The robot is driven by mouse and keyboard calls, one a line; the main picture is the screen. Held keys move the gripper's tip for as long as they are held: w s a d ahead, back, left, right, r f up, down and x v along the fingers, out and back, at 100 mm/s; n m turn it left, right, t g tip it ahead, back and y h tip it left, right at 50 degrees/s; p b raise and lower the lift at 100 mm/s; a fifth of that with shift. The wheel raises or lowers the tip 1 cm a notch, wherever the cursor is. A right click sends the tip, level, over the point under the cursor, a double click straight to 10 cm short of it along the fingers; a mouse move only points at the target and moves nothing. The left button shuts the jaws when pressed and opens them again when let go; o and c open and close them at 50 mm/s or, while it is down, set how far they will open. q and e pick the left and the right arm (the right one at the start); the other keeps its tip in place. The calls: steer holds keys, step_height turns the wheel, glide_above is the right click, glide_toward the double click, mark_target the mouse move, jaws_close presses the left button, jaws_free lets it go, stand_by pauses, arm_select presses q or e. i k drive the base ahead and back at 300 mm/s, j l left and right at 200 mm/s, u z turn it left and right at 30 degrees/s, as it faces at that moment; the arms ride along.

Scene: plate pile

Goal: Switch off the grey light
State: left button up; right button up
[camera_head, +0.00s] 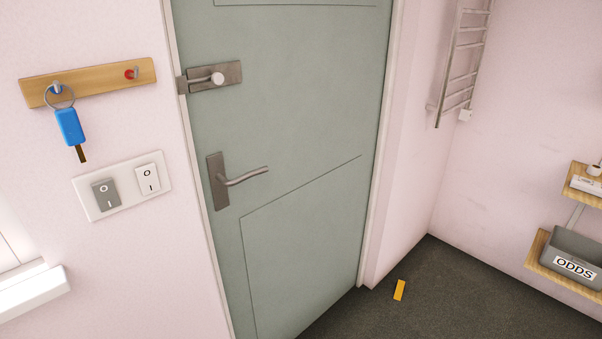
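A white switch plate (124,200) is fixed to the pink wall left of the door. It carries a grey rocker switch (106,193) on its left and a white rocker switch (147,179) on its right. Both rockers are marked O at the top and I at the bottom. Which end of the grey rocker is pressed in is too small to tell. No lamp shows in view. Neither of my grippers is in view.
Above the plate, a wooden hook rail (100,82) holds a key with a blue head (70,126), hanging close above the switches. A grey-green door (290,130) with a lever handle (243,177) is right of them. A white ledge (32,293) juts out lower left.

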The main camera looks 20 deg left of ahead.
mark_target(105, 193)
steer(key=u, duration=1.75)
